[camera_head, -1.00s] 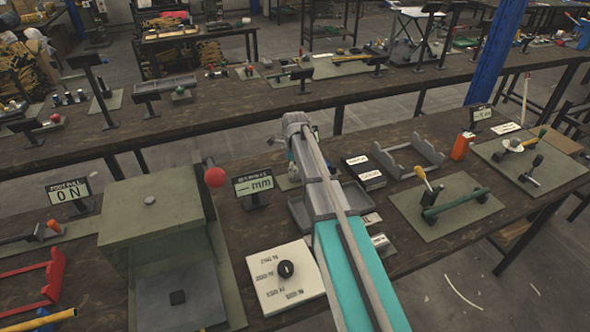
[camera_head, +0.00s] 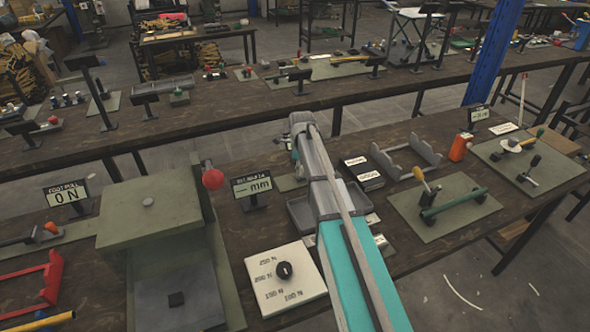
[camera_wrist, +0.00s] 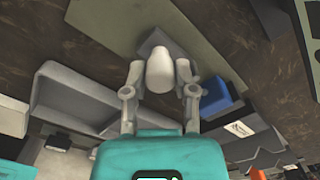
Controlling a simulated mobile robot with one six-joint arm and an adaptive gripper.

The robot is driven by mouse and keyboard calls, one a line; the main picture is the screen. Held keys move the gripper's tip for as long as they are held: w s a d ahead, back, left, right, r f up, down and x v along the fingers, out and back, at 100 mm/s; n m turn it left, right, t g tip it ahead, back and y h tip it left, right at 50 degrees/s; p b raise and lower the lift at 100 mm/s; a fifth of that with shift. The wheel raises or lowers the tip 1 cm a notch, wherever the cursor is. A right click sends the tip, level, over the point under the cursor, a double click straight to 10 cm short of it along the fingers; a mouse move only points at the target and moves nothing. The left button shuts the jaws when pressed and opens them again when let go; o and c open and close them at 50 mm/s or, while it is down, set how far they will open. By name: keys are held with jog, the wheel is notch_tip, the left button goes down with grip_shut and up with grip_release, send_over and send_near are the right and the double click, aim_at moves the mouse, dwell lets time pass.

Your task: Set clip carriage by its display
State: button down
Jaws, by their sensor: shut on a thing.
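The small display (camera_head: 253,187) stands on the near bench in the head view and shows a dash before "mm". In the wrist view my gripper (camera_wrist: 160,88) has its two fingers on either side of a pale rounded knob (camera_wrist: 160,70) and is shut on it. A dark grey block (camera_wrist: 152,43) shows behind the knob, on a green mat (camera_wrist: 205,38). I cannot tell whether this block is the clip carriage. In the head view my own arm hides the gripper's fingers and the knob.
A grey tray (camera_wrist: 85,82) lies left of my gripper in the wrist view, and a blue block (camera_wrist: 217,98) close to its right.

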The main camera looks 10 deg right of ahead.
jog(key=shift+c, duration=2)
grip_release()
